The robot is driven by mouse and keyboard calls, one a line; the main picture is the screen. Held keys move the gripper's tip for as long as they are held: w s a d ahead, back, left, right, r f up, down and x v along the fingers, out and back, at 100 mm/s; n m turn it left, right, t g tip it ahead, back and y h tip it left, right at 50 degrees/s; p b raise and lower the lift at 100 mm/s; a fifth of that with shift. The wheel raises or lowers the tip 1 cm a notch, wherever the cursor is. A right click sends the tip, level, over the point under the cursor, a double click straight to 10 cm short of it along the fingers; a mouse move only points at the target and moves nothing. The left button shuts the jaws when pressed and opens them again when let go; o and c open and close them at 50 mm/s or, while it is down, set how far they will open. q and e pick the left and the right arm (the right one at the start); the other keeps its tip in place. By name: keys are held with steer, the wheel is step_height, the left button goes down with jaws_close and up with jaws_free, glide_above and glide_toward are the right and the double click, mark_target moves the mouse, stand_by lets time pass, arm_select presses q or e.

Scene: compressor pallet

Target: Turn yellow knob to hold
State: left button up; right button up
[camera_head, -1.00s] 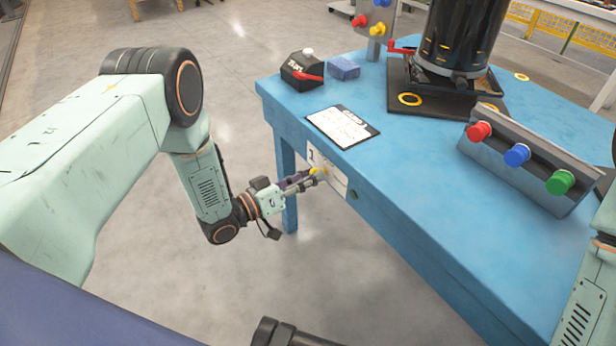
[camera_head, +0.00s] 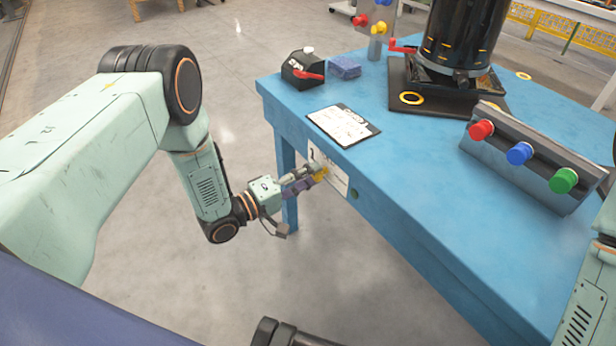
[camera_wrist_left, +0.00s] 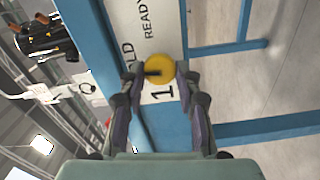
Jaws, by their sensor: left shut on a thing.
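The yellow knob (camera_head: 320,174) sits on a white label panel (camera_head: 336,180) on the blue table's side. In the left wrist view the knob (camera_wrist_left: 160,66) is round, with a dark pointer mark towards the picture's left. Beside it the panel (camera_wrist_left: 152,28) reads "READY", "1" and a partly hidden word ending in "LD". My left gripper (camera_head: 316,173) is shut on the knob, with one finger on each side of it in the wrist view (camera_wrist_left: 161,76). My right gripper is out of view; only part of that arm shows at the right edge.
The blue table (camera_head: 430,190) carries a clipboard (camera_head: 343,125), a black box with a red lever (camera_head: 303,70), a blue sponge (camera_head: 344,67), a black compressor (camera_head: 462,40) and a button box (camera_head: 528,160). A green button (camera_head: 354,194) is right of the panel. Open floor lies left.

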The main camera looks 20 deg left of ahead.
arm_select(q)
steer(key=shift+f+n, duration=0.1)
steer(key=shift+n, duration=0.7)
steer(key=o, duration=1.1)
steer(key=shift+s+a, duration=0.1)
steer(key=v, duration=1.1)
steer(key=shift+s+a, duration=0.25)
steer(key=shift+s, duration=0.05)
